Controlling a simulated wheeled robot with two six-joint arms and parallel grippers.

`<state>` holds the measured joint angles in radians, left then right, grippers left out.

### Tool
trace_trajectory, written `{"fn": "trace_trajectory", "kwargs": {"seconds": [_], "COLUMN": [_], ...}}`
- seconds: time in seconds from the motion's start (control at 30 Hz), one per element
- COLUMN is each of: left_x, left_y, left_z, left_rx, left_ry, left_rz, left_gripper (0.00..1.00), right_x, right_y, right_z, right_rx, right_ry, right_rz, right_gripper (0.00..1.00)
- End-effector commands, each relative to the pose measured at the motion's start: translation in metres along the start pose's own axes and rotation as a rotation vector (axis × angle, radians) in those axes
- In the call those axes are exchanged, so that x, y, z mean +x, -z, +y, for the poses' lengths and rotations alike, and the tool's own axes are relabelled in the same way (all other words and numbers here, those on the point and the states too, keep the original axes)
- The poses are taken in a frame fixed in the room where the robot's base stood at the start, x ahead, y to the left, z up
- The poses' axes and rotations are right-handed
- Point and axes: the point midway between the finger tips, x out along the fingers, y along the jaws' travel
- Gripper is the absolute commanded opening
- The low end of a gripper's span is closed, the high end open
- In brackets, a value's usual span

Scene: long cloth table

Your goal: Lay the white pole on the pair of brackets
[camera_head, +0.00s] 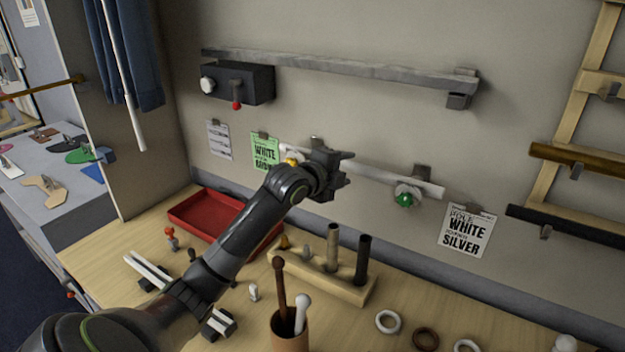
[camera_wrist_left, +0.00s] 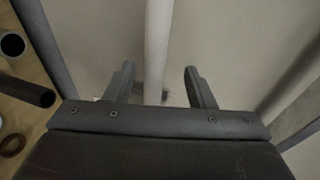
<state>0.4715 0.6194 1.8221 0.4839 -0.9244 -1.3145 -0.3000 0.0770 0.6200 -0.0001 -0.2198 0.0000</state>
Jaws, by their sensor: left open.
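The white pole (camera_head: 375,175) runs along the wall, sloping down to the right in the head view. It passes at the bracket with the green knob (camera_head: 404,199) on the right and near a yellow-knobbed bracket (camera_head: 291,158) on the left, partly hidden by my arm. It looks laid on the pair, but the left contact is hidden. My left gripper (camera_head: 345,168) is at the pole's middle. In the left wrist view, the pole (camera_wrist_left: 157,40) runs between the spread fingers of the gripper (camera_wrist_left: 158,78), with gaps on both sides. My right gripper is out of view.
A grey pole (camera_head: 340,68) sits above, by a black box (camera_head: 238,84) with a red-tipped lever. Below are a red tray (camera_head: 205,215), a wooden block with upright tubes (camera_head: 325,276), a cup with rods (camera_head: 290,335) and several rings. A wooden rack (camera_head: 570,125) stands right.

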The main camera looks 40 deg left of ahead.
Motion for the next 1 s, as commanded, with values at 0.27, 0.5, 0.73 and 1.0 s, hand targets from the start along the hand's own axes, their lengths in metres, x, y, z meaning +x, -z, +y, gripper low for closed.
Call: {"fn": "trace_trajectory", "kwargs": {"seconds": [0.27,0.5,0.73,1.0], "left_x": [-0.048,-0.086,-0.114,-0.139], "left_y": [-0.001,-0.001,-0.001,-0.002], "left_z": [0.003,0.002,0.002,0.001], "left_rx": [0.007,0.008,0.007,0.006], "left_ry": [0.001,0.001,0.000,0.001], "left_rz": [-0.003,-0.003,-0.004,-0.005], "left_gripper": [0.50,0.50,0.50,0.50], "right_x": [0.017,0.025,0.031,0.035], "right_y": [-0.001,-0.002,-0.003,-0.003], "right_z": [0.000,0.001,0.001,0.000], "right_rx": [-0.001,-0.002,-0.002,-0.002], "right_ry": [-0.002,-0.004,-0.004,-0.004], "right_rz": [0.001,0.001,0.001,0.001], "right_gripper": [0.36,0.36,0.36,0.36]}}
